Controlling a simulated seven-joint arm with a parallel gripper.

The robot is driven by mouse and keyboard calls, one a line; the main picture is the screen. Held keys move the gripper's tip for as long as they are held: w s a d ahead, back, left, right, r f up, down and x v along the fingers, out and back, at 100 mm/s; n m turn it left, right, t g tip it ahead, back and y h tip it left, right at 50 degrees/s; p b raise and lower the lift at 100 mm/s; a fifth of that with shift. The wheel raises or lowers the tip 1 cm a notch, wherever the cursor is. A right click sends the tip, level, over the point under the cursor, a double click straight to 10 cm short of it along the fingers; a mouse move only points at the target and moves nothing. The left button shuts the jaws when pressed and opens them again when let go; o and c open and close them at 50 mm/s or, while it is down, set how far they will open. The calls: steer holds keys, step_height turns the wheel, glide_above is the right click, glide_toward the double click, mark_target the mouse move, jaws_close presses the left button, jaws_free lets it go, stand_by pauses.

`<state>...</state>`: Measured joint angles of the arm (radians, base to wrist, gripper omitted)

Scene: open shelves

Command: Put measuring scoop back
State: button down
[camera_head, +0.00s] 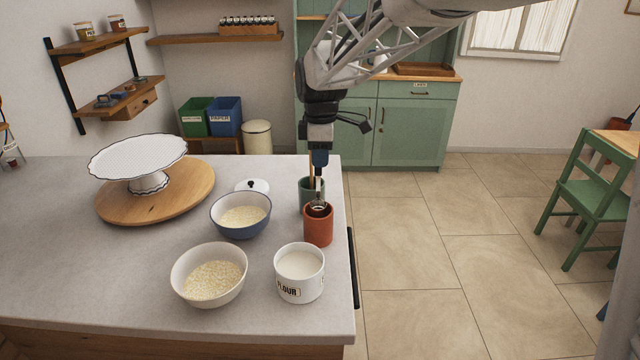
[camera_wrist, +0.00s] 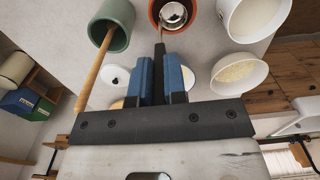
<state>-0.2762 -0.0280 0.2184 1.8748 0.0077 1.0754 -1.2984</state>
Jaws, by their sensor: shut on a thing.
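My gripper (camera_head: 318,182) points down over the front right part of the counter, and its blue fingers (camera_wrist: 160,75) are shut on the dark handle of the measuring scoop. The scoop's shiny metal bowl (camera_head: 319,205) is at the mouth of the terracotta cup (camera_head: 318,230). In the wrist view the scoop bowl (camera_wrist: 173,14) shows within the rim of the terracotta cup (camera_wrist: 155,22). I cannot tell how deep it sits or whether it touches the cup. A white canister labelled FLOUR (camera_head: 299,280) stands in front, filled with white powder.
A green cup (camera_head: 306,198) holding a wooden utensil stands just behind the terracotta cup. A blue bowl (camera_head: 240,228) and a white bowl (camera_head: 190,293), both with pale grains, stand left. A cake stand (camera_head: 148,183) rests on a round board further left. The counter's right edge is close.

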mark_target(320, 175)
steer(key=shift+f, duration=2.25)
steer(key=shift+f, duration=1.85)
steer(key=c, duration=1.2)
jaws_free()
steer(key=shift+o, duration=0.2)
step_height(320, 175, up, 12)
steer(key=shift+r, duration=0.15)
